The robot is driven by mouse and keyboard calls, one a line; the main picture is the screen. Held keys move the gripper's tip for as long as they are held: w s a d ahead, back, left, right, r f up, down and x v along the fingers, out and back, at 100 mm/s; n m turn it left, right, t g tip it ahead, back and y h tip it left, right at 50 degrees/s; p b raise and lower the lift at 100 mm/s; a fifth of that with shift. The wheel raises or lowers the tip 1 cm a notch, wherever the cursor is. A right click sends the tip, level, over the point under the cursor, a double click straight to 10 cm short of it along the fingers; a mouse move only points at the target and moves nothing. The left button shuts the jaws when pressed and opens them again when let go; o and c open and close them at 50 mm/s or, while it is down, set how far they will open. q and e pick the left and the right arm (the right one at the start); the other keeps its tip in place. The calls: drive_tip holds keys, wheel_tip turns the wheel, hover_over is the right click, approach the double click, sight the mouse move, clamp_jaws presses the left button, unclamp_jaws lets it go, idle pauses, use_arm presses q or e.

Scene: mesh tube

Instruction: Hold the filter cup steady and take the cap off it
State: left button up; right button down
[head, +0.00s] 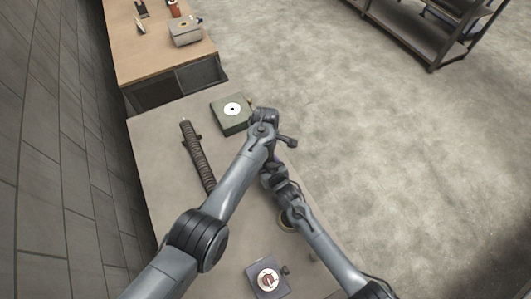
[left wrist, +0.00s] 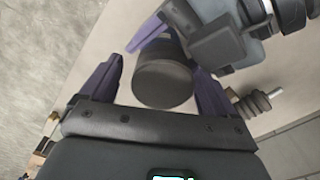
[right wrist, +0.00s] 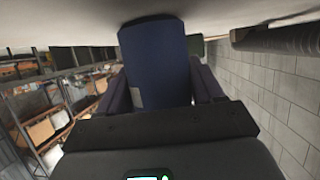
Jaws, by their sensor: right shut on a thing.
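The filter cup (right wrist: 158,65) is a dark blue cylinder in the right wrist view. My right gripper (right wrist: 163,88) is shut on its body, one finger on each side. In the left wrist view the round dark grey cap (left wrist: 163,84) faces the camera, with a strip of the cup (left wrist: 180,14) behind it. My left gripper (left wrist: 160,78) is open, with its purple fingers on either side of the cap. A gap shows on the left; the right finger is close to the cap's edge. In the head view my arms hide the cup and cap.
On the grey table (head: 165,185) lie a ribbed dark tube (head: 197,157), a green block with a white disc (head: 230,121), and a grey box with a red and white dial (head: 257,284). A wooden desk (head: 165,62) stands beyond. A wall (head: 60,150) runs along the left.

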use_arm(q)
drive_tip(key=shift+s+r, duration=0.1)
drive_tip(key=shift+r, duration=1.95)
drive_tip(key=shift+c, duration=0.2)
drive_tip(key=shift+r, duration=0.1)
drive_tip(key=shift+c, duration=1.2)
drive_tip(key=m, duration=0.3)
drive_tip(key=shift+s+d+r, duration=0.2)
drive_tip(key=shift+s+d, duration=0.05)
drive_tip(key=shift+d, duration=0.15)
drive_tip(key=m, duration=0.3)
drive_tip(key=shift+s+d+r+m, duration=0.1)
drive_tip(key=shift+d+r+m, duration=0.1)
drive_tip(key=shift+r+m, duration=0.15)
drive_tip(key=m, duration=0.1)
drive_tip(key=r+m, duration=0.1)
drive_tip(key=m, duration=0.1)
drive_tip(key=shift+a+r+m, duration=0.2)
drive_tip(key=shift+r+m, duration=0.05)
drive_tip(key=shift+w+a+r+m, duration=0.2)
drive_tip(key=shift+a+m, duration=0.05)
drive_tip(key=shift+m, duration=0.25)
drive_tip(key=shift+w+a+f, duration=0.15)
drive_tip(key=shift+a, duration=0.05)
drive_tip(key=shift+f, duration=3.6)
